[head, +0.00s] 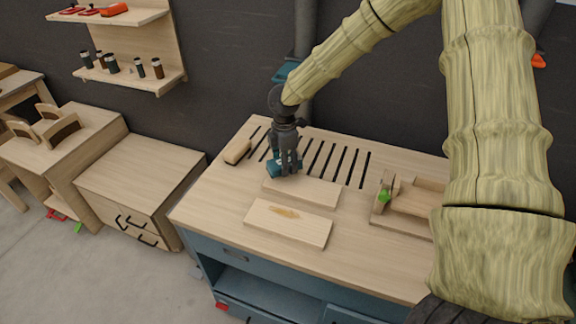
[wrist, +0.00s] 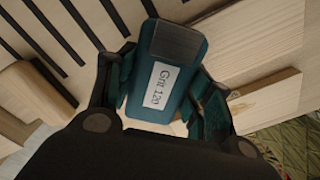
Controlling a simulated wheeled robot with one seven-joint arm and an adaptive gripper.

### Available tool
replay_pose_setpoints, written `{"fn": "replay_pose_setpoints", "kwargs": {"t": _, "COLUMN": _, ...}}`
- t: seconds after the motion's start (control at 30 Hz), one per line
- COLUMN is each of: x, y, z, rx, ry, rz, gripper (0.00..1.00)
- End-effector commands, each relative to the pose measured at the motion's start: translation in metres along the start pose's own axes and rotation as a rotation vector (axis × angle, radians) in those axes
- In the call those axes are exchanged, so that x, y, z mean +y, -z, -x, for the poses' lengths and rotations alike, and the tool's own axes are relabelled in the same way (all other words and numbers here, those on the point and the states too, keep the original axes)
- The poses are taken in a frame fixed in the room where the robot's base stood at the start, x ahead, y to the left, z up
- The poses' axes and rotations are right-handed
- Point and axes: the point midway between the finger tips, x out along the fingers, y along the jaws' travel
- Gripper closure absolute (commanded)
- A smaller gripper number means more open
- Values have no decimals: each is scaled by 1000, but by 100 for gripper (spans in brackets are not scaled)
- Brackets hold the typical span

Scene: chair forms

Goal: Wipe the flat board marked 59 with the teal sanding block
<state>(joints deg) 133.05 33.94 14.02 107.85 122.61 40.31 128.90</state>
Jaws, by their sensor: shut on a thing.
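My gripper (head: 285,165) is shut on the teal sanding block (head: 277,167), over the slotted part of the workbench. In the wrist view the block (wrist: 170,65) sits between my fingers (wrist: 163,95), with a grey end and a white label reading "Grit 120". Two flat boards lie in front of the gripper: a rear board (head: 318,191) close to the block, and a front board (head: 288,226) with a brown mark on top. No number 59 is readable on either board. I cannot tell whether the block touches the bench.
The workbench (head: 205,207) has a small wooden piece (head: 237,151) at its left. A wooden fixture with a green part (head: 384,195) stands at the right. A low wooden cabinet (head: 140,175) is left of the bench, and a wall shelf (head: 135,77) holds small jars.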

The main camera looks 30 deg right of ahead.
Motion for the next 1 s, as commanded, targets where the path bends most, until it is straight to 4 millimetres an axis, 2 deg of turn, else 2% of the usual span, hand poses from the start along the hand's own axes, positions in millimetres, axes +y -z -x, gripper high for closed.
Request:
{"fn": "replay_pose_setpoints", "kwargs": {"t": 0.5, "x": 1, "y": 4, "z": 48, "rx": 0, "ry": 3, "rz": 5, "gripper": 87}}
{"fn": "replay_pose_setpoints", "kwargs": {"t": 1.0, "x": 1, "y": 5, "z": 52, "rx": 0, "ry": 3, "rz": 7, "gripper": 87}}
